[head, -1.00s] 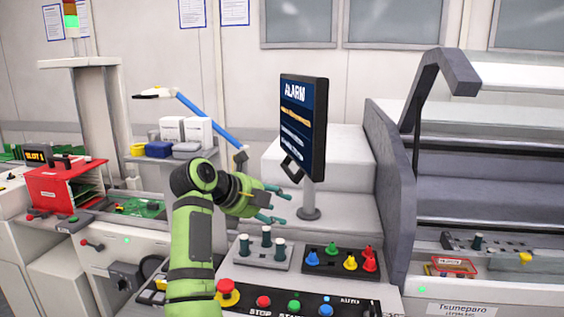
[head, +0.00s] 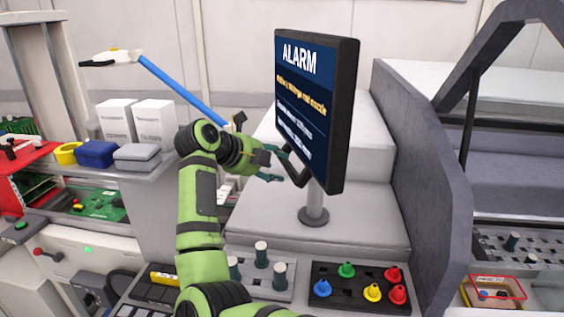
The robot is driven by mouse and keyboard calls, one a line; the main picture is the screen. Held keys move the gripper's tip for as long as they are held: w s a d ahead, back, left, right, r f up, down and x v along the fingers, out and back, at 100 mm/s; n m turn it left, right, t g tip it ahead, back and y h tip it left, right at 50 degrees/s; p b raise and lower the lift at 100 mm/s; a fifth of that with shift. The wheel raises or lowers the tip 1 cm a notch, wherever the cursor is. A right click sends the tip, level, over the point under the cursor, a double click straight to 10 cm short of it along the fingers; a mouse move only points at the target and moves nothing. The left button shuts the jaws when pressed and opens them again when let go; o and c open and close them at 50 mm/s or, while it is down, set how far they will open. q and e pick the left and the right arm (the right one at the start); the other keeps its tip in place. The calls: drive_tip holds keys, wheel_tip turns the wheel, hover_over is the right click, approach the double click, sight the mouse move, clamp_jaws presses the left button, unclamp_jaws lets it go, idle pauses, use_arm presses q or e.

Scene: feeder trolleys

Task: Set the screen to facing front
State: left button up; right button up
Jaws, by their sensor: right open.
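The screen (head: 345,110) stands upright on a short grey post (head: 314,205) with a round foot. Its dark blue face reads ALARM and is turned toward the left of the picture, seen at a slant. A black handle (head: 298,174) sticks out at the lower left of the screen. My right gripper (head: 277,164), on the green arm, is open just left of the handle. Its teal fingertips are close to the handle; I cannot tell whether they touch it. My left gripper is not in view.
A grey panel (head: 425,170) rises right of the screen. Below are coloured knobs (head: 347,270) on a black plate and several pegs (head: 262,265). White boxes (head: 155,122) and a blue pole (head: 180,88) stand left. The ledge (head: 365,222) around the post's foot is clear.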

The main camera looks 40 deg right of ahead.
sight(285, 168)
drive_tip(key=p+x, duration=0.1)
drive_tip(key=x, duration=0.2)
drive_tip(key=shift+d+f, duration=0.15)
drive_tip(key=shift+d, duration=0.2)
drive_tip(key=shift+w+d+f, duration=0.1)
drive_tip(key=shift+d, duration=0.05)
clamp_jaws()
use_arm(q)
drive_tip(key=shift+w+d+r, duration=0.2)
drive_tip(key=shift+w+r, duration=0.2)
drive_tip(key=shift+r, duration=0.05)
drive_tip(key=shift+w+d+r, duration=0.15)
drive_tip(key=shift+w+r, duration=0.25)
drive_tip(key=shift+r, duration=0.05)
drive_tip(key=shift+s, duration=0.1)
